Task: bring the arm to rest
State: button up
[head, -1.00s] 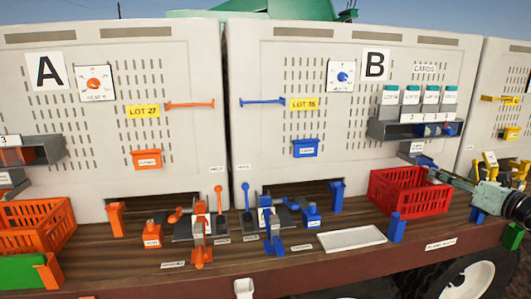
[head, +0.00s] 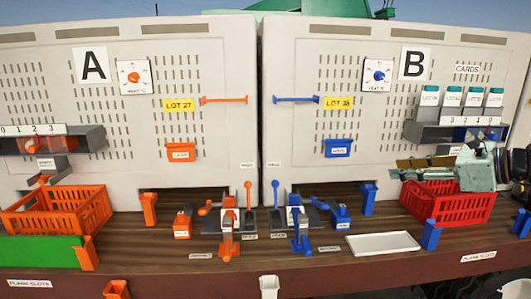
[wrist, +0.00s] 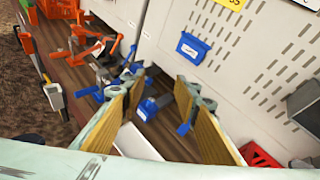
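My arm (head: 482,168) reaches in from the right edge of the head view. My gripper (head: 402,169) points left, in front of or above the rear of the red crate (head: 462,208); the exact gap is unclear. In the wrist view my gripper (wrist: 160,92) has its two yellow-padded fingers spread well apart. Nothing is between the pads; the blue parts and white tray seen past them lie farther off on the bench.
A white tray (head: 383,243) and blue post (head: 431,235) stand left of the red crate. A card rack (head: 455,133) is on panel B above it. Orange and blue levers fill the bench middle. An orange crate (head: 55,212) stands at left.

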jog(key=s+a+n+g+h+b, duration=0.15)
jog(key=s+a+n+g, duration=0.55)
jog(key=s+a+n, duration=1.15)
jog(key=s+a+f+n+h+b, duration=0.1)
jog(key=s+n+h, duration=0.2)
jog(key=s, duration=1.1)
jog(key=s+a+f+n+h+b, duration=0.1)
jog(key=s+n+h, duration=0.3)
jog(key=s, duration=1)
jog(key=shift+s+f+h, duration=0.35)
jog(key=shift+s+f, duration=0.05)
jog(key=shift+f, duration=0.1)
